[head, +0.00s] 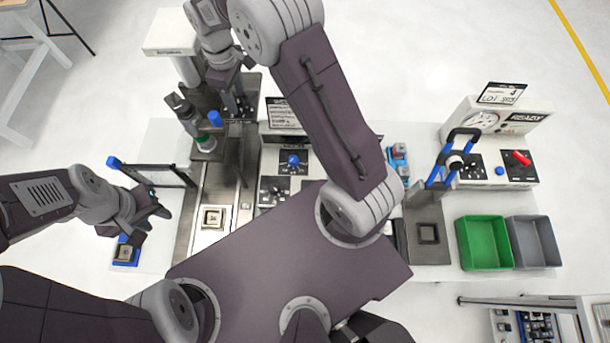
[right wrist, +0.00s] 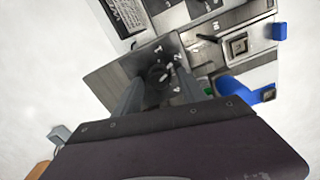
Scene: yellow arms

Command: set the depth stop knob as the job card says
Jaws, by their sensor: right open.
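In the right wrist view a small round dark knob (right wrist: 158,75) sits on a dark plate (right wrist: 105,78) with white marks around it; the marks are too small to read. My right gripper (right wrist: 158,92) is open, its fingers pointing at the plate on either side of the knob. I cannot tell whether they touch it. In the head view my right gripper (head: 237,102) is at the press column, largely hiding the knob. A white card (head: 283,113) stands behind the middle panel; its text is unreadable. My left gripper (head: 153,211) is open and empty, left of the rail.
The press (head: 173,45) has a blue-ended part (head: 215,118) close to my right gripper. A square workpiece (head: 213,217) lies on the rail. A blue-framed arbor press (head: 453,160), a green bin (head: 484,243) and a grey bin (head: 533,242) stand right. My right arm covers the middle.

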